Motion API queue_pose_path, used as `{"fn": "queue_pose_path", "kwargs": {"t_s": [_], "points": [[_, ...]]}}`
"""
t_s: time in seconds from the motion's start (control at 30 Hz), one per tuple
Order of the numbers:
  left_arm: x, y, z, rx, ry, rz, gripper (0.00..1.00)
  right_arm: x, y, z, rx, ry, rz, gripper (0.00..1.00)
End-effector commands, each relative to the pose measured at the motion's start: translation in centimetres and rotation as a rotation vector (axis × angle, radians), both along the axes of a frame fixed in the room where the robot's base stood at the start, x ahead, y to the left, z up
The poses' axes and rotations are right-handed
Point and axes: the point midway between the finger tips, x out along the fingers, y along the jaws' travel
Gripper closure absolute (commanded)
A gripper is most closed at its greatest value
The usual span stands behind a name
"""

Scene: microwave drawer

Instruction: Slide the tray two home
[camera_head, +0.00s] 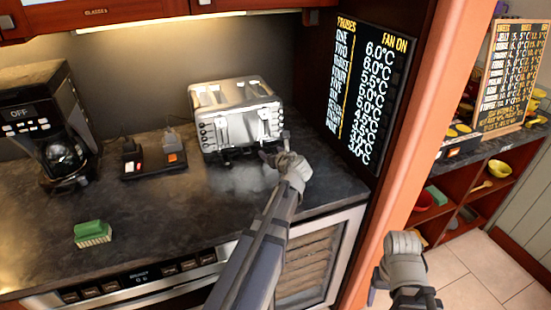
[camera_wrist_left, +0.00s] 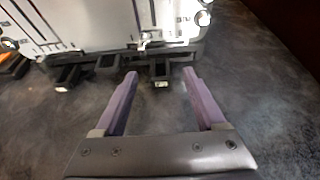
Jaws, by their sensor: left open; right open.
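A silver toaster (camera_head: 237,115) stands on the dark counter, with levers and knobs on its front. In the left wrist view, black tray parts (camera_wrist_left: 68,78) stick out low along the toaster's front (camera_wrist_left: 85,22). One black tab (camera_wrist_left: 160,70) projects between the fingertips of my left gripper (camera_wrist_left: 159,75). That gripper is open, with purple fingers, and I see nothing held. In the head view my left gripper (camera_head: 276,152) is at the toaster's lower right front. Which part is tray two, I cannot tell. My right gripper (camera_head: 403,298) is open, low at the right, away from the toaster.
A coffee maker (camera_head: 50,125) stands at the left, and a black block with switches (camera_head: 152,160) is left of the toaster. A green sponge (camera_head: 92,234) lies near the front edge. The counter (camera_head: 165,215) between is clear. An orange post (camera_head: 400,150) stands at the right.

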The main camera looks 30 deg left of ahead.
Motion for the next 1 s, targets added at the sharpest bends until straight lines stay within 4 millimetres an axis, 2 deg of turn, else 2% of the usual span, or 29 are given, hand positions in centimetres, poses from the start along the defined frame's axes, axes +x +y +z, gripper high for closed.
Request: {"fn": "queue_pose_path", "kwargs": {"t_s": [0.03, 0.2, 0.47, 1.0], "points": [[0.7, 0.6, -0.6, 0.000, 0.000, 0.001, 0.28, 0.0, 0.0, -0.6, 0.000, 0.000, 0.000, 0.28], [1.6, 1.7, -1.1, 0.000, 0.000, 0.000, 0.28, 0.0, 0.0, -1.0, 0.000, 0.000, 0.000, 0.28], [1.6, 1.8, -1.0, 0.000, 0.000, -0.001, 0.28, 0.0, 0.0, -1.0, 0.000, 0.000, 0.000, 0.28], [1.6, 1.8, -1.0, 0.000, 0.000, -0.001, 0.86, 0.0, 0.0, -1.0, 0.000, 0.000, 0.000, 0.28]]}}
